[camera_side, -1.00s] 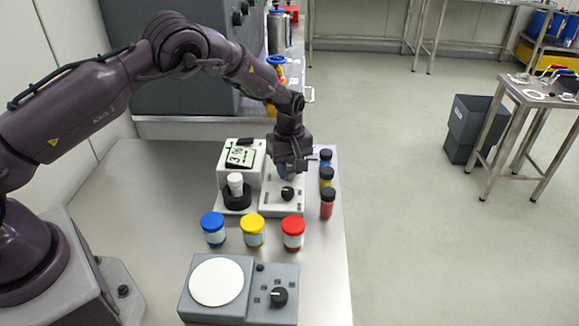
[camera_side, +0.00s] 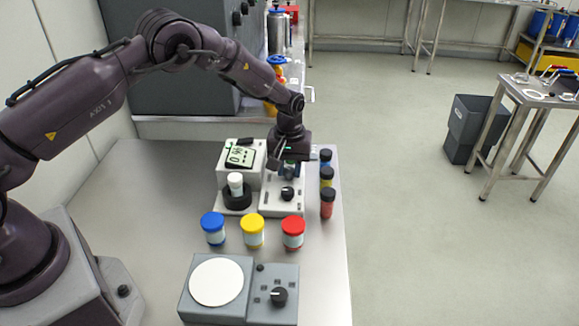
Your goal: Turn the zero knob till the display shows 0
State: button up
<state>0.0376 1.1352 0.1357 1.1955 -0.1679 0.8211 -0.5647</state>
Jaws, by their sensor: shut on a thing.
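The meter's display (camera_side: 240,155) faces up on a pale housing. It shows dark tilted digits that seem to begin with 0; the rest is too small to read surely. The pale control panel (camera_side: 270,210) lies to its right, with a black pointer knob (camera_side: 287,194) near its front. My gripper (camera_side: 290,170) points down over the back of this panel, behind the black knob. It is shut on a small bluish knob, which looks to be the zero knob and is mostly hidden by the fingers.
A white-topped cup (camera_side: 235,183) stands on the meter's black seat. Blue (camera_side: 213,230), yellow (camera_side: 253,231) and red (camera_side: 293,233) lidded jars stand in front. Black-capped vials (camera_side: 327,204) stand close right of the panel. A grey plate device (camera_side: 217,283) is nearest.

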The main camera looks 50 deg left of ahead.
aim_at(290, 170)
jog(key=shift+r, duration=0.1)
jog(key=o, duration=0.9)
notch_tip(290, 170, up, 13)
jog(key=shift+f, duration=0.1)
dwell(0.3)
